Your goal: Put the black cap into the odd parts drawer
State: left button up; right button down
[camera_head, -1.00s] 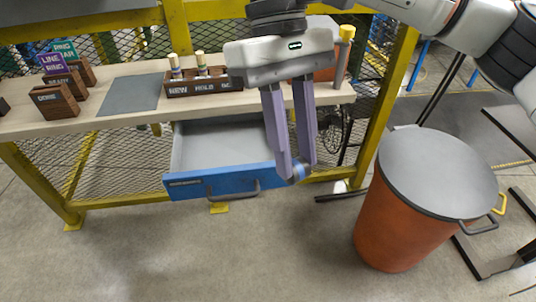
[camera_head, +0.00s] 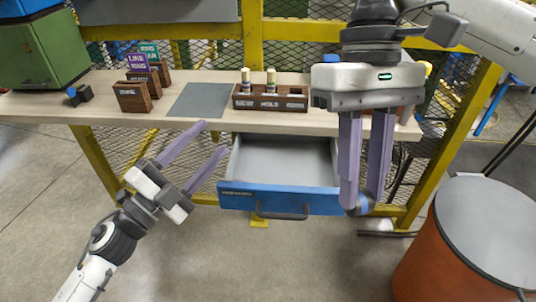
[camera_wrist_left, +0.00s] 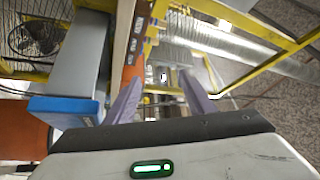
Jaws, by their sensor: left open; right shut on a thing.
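The blue-fronted drawer (camera_head: 240,200) under the bench is pulled open and its grey inside looks empty; its label is too small to read. My right gripper (camera_head: 362,205) points down at the drawer's right front corner. It is shut on a small blue-grey round piece (camera_head: 362,208), mostly hidden between the fingertips. A small black piece (camera_head: 85,92) with a blue part lies at the bench's left end; I cannot tell whether either is the black cap. My left gripper (camera_head: 214,137) is open and empty, left of the drawer near the bench front; its fingers show in the left wrist view (camera_wrist_left: 158,95).
The wooden bench (camera_head: 110,80) carries wooden sign blocks (camera_head: 132,97), a grey mat (camera_head: 203,100) and a wooden rack (camera_head: 270,104) holding two light pegs. An orange bin (camera_head: 430,265) with a grey lid stands at right. A green cabinet (camera_head: 40,50) stands at back left.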

pick_arm(q)
jog(key=s+d+r+m+g+h, duration=0.4)
jog(key=d+r+m+g, duration=0.3)
jog(key=m, duration=0.3)
jog(key=s+d+r+m+g+h, duration=0.3)
jog(key=s+d+r+m+g, duration=0.2)
jog(key=r+m+g, duration=0.3)
jog(key=s+d+m+y, duration=0.2)
jog(key=s+m+y, duration=0.7)
jog(key=s+y, duration=0.1)
jog(key=x, duration=1.1)
jog(key=shift+s+f+g, duration=0.25)
jog(key=shift+f+g, duration=0.05)
jog(key=shift+f, duration=0.2)
